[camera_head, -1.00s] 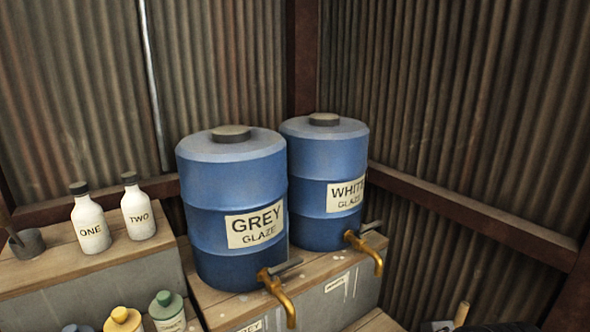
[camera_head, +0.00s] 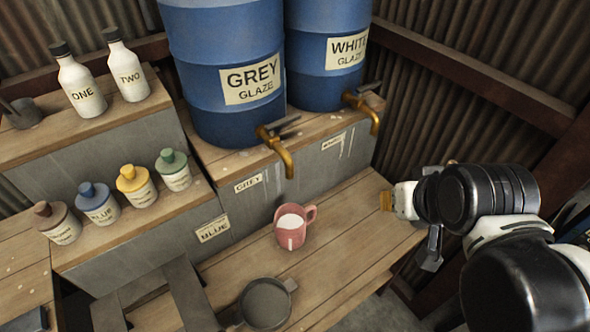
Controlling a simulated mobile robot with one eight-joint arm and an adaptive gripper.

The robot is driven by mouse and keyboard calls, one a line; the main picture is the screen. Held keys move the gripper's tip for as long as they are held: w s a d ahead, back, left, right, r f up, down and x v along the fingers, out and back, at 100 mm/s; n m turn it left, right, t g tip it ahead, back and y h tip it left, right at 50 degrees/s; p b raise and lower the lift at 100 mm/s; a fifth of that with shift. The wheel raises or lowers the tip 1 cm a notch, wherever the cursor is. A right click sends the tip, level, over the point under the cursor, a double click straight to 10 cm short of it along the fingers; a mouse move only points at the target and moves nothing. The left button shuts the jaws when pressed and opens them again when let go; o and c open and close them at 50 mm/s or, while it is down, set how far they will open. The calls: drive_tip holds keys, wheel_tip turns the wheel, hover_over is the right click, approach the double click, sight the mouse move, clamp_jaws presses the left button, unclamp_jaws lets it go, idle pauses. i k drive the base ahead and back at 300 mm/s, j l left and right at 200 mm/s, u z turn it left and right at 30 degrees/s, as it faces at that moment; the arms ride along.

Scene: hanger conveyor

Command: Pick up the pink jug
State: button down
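The pink jug (camera_head: 288,232) stands upright on the wooden bench, below the taps of the two blue barrels. It has a handle on its right side, and something white shows inside it and on its front. My gripper (camera_head: 408,215) is to the right of the jug, apart from it, near the bench's right edge. It is seen from the side and partly hidden by my arm, so its finger opening is not clear.
The grey glaze barrel (camera_head: 222,50) and white glaze barrel (camera_head: 327,25) stand behind, with brass taps (camera_head: 276,150) jutting forward. A grey pan (camera_head: 266,303) lies in front of the jug. Small bottles (camera_head: 137,186) line a left shelf. Bench (camera_head: 345,215) right of the jug is clear.

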sight(289, 224)
drive_tip(key=k+j+z, duration=0.3)
drive_tip(key=k+j, duration=0.2)
drive_tip(key=k+j+z, duration=0.3)
drive_tip(key=k, duration=0.25)
